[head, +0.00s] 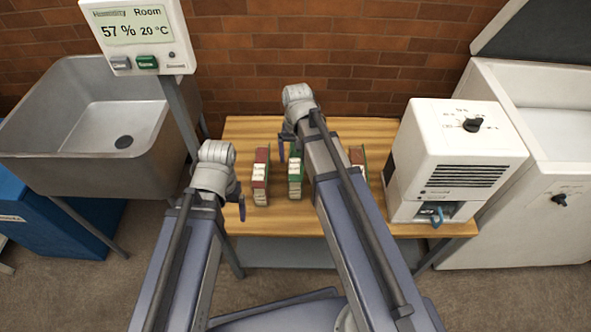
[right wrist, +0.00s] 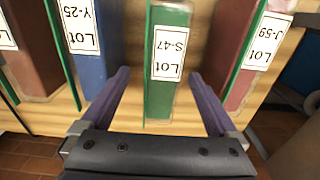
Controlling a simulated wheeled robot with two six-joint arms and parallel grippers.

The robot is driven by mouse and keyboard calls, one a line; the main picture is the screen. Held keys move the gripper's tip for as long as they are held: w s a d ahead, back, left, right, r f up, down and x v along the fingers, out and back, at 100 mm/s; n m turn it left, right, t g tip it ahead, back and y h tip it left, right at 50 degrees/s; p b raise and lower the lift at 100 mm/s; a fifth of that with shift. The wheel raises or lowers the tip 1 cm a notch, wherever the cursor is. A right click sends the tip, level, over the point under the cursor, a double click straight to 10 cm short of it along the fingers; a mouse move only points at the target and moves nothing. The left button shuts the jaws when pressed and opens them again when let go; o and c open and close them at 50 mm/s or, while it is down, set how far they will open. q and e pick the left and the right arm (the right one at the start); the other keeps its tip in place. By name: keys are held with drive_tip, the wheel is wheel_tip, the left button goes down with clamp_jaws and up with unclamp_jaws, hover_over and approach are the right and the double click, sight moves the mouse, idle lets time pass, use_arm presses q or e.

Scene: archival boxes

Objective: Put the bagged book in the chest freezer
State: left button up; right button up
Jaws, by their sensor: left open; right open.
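Upright books stand in a row on the wooden table. In the right wrist view a green book labelled Lot S-47 (right wrist: 168,95) stands between the spread fingers of my open right gripper (right wrist: 158,76). A blue book labelled Lot Y-25 (right wrist: 90,65) and a red book labelled Lot J-59 (right wrist: 243,75) flank it.
A white appliance (head: 455,140) with a dial and grille stands on the table (head: 245,135) between the books and the freezer. A steel sink (head: 60,165) and a humidity display (head: 139,35) on a post are at left. My right arm hides part of the book row.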

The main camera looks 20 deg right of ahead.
drive_tip(key=shift+w+a+f+b, duration=0.1)
drive_tip(key=shift+a+f+b, duration=0.05)
drive_tip(key=shift+f+b, duration=3.55)
clamp_jaws()
